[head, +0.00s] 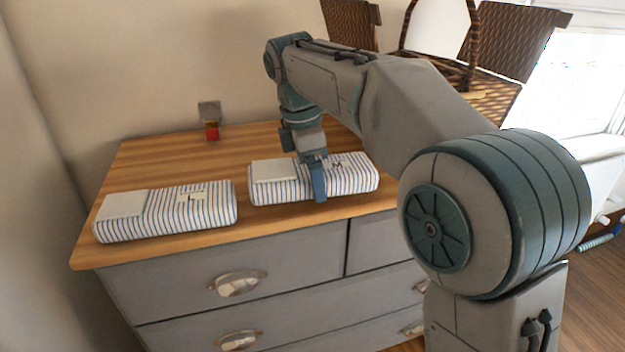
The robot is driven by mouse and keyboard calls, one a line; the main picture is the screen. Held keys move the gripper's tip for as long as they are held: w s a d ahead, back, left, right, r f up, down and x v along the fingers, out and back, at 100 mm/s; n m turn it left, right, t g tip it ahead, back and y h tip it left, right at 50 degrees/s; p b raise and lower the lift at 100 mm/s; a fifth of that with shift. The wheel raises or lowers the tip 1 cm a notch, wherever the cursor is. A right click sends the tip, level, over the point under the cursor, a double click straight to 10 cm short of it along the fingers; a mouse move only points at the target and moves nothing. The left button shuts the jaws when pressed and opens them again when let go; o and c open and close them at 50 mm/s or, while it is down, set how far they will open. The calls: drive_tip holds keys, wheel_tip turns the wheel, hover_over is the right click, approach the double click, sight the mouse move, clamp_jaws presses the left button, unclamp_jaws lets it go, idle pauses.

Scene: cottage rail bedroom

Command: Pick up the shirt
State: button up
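Two folded white shirts with blue stripes lie flat on the wooden top of a grey dresser. The left shirt (160,214) is near the dresser's left front, and the right shirt (350,184) lies beside it with a gap between. My gripper (318,182) points down at the right shirt, with one blue finger showing in front of the shirt's near side. The other finger is hidden, so I cannot tell how far the gripper is open or whether it touches the cloth.
The dresser top (170,160) is bare behind the left shirt. Dark wicker baskets (505,40) are at the back right. Drawer handles (238,283) stick out in front.

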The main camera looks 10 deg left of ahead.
drive_tip(key=shift+r, duration=0.65)
drive_tip(key=s+d+b, duration=0.2)
drive_tip(key=s+d, duration=0.2)
drive_tip(key=s, duration=0.4)
drive_tip(key=s+d+b, duration=0.3)
drive_tip(key=s+d, duration=0.1)
drive_tip(key=s, duration=0.4)
drive_tip(key=shift+s, duration=0.15)
